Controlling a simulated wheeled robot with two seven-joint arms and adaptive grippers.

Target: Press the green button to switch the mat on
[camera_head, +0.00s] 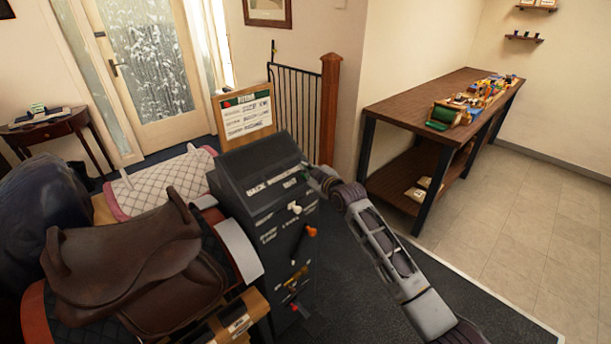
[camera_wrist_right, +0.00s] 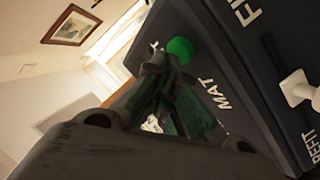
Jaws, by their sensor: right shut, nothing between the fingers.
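The green button (camera_wrist_right: 180,48) is a round knob on the face of the dark console, beside the white word MAT in the right wrist view. The console (camera_head: 255,165) stands in the middle of the head view. My right gripper (camera_wrist_right: 158,62) is shut and empty. Its fingertips are right at the button and overlap its lower left edge in the picture; I cannot tell whether they touch. In the head view the right gripper (camera_head: 318,177) is at the console's upper right edge, and the button cannot be made out there. My left gripper is not in view.
The console also carries a white knob (camera_head: 295,208) and an orange-handled lever (camera_head: 309,231). A brown saddle (camera_head: 125,255) sits to its left, with a quilted pale pad (camera_head: 170,183) behind. A wooden workbench (camera_head: 415,105) stands at the right. The floor in front of it is free.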

